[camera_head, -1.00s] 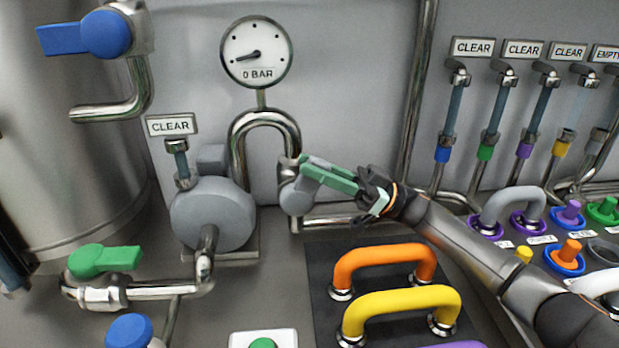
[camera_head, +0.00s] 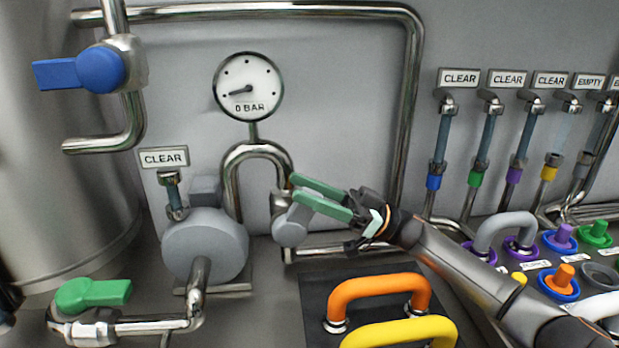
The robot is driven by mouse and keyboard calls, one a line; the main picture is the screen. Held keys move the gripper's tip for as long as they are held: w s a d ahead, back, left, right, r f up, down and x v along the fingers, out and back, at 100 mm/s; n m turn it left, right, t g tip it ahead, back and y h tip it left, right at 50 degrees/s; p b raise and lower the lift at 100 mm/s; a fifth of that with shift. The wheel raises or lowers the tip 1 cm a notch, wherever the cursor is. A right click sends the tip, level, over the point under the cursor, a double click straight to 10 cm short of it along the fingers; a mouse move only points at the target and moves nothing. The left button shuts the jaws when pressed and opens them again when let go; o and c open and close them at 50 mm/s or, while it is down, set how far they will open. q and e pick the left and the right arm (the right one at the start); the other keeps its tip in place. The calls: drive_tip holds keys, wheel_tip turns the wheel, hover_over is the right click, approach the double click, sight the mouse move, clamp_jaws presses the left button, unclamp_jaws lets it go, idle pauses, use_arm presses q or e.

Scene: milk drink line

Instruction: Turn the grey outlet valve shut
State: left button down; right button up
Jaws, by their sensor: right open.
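The grey outlet valve (camera_head: 289,230) sits on the steel pipe right of the grey pump, below the arched pipe. Its round grey hub shows, but its handle is largely hidden by my gripper, so I cannot tell its exact angle. My right gripper (camera_head: 293,189) reaches in from the right with two green fingers. They are open, with a gap between them, and their tips are right at the valve, above its hub. I cannot tell whether they touch it. My left gripper is not in view.
The gauge (camera_head: 248,87) above reads 0 BAR. A blue-handled valve (camera_head: 100,70) is at upper left and a green-handled valve (camera_head: 90,294) at lower left. The grey pump (camera_head: 205,246) stands close by. An orange handle (camera_head: 378,288) and a yellow handle (camera_head: 400,332) rise below my right arm.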

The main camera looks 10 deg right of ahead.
use_arm(q)
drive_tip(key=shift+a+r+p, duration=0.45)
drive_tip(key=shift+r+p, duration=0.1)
drive_tip(key=shift+p, duration=0.15)
use_arm(e)
drive_tip(key=s+a+r, duration=0.1)
drive_tip(key=s+r, duration=1)
drive_tip(key=s, duration=0.3)
drive_tip(key=shift+a+r, duration=0.25)
drive_tip(key=shift+a, duration=0.05)
